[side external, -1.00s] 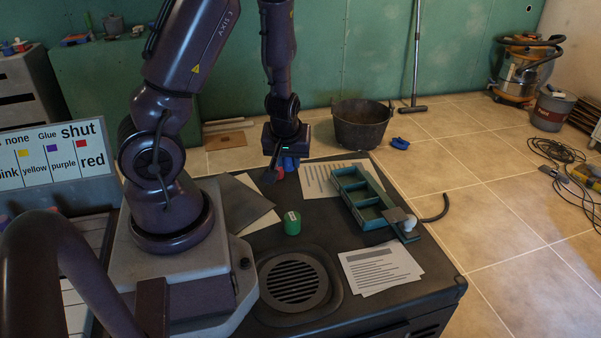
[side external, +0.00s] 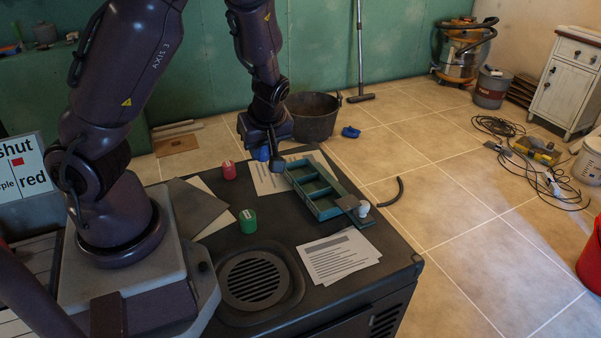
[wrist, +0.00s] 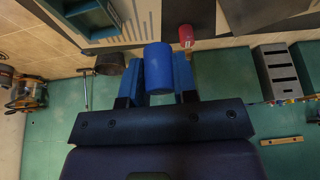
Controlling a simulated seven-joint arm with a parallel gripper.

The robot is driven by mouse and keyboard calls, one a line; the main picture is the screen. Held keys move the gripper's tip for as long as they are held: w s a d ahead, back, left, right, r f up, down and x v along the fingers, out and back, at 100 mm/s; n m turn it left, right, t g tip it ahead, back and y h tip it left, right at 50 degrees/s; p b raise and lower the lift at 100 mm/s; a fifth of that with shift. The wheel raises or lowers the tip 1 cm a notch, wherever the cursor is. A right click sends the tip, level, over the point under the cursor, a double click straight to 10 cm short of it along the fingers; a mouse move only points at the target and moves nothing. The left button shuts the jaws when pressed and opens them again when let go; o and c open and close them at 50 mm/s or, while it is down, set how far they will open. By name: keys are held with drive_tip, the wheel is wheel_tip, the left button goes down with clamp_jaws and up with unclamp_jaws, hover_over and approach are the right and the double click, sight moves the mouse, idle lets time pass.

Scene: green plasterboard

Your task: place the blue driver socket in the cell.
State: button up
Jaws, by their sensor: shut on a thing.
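The blue driver socket (wrist: 159,68) is a plain blue cylinder between the fingers of my gripper (wrist: 159,88) in the wrist view. In the side view my gripper (side external: 266,160) is shut on it, above the far part of the bench, and the socket (side external: 260,154) is partly hidden by the fingers. The teal tray (side external: 327,213) with several open cells lies just to the right of and nearer than the gripper. A corner of the tray (wrist: 84,9) shows at the top left of the wrist view.
A red socket (side external: 229,170) and a green socket (side external: 247,221) stand on the bench left of the tray. A white knobbed piece (side external: 364,209) is at the tray's near end. Paper sheets (side external: 338,257) lie flat nearby. A round grille (side external: 254,280) is at the front.

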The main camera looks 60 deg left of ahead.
drive_tip(key=w+a+f, duration=0.4)
drive_tip(key=w, duration=0.3)
hover_over(298, 173)
drive_tip(key=d, duration=0.2)
drive_tip(key=f, duration=0.5)
drive_tip(key=shift+s+a, duration=0.2)
drive_tip(key=shift+a, duration=0.05)
drive_tip(key=shift+w+a+f, duration=0.1)
drive_tip(key=shift+w+f, duration=0.05)
drive_tip(key=shift+f, duration=0.8)
drive_tip(key=shift+w+f, duration=0.1)
drive_tip(key=shift+f, duration=0.85)
drive_tip(key=shift+f, duration=0.1)
drive_tip(key=o, duration=0.6)
drive_tip(key=shift+o, duration=0.2)
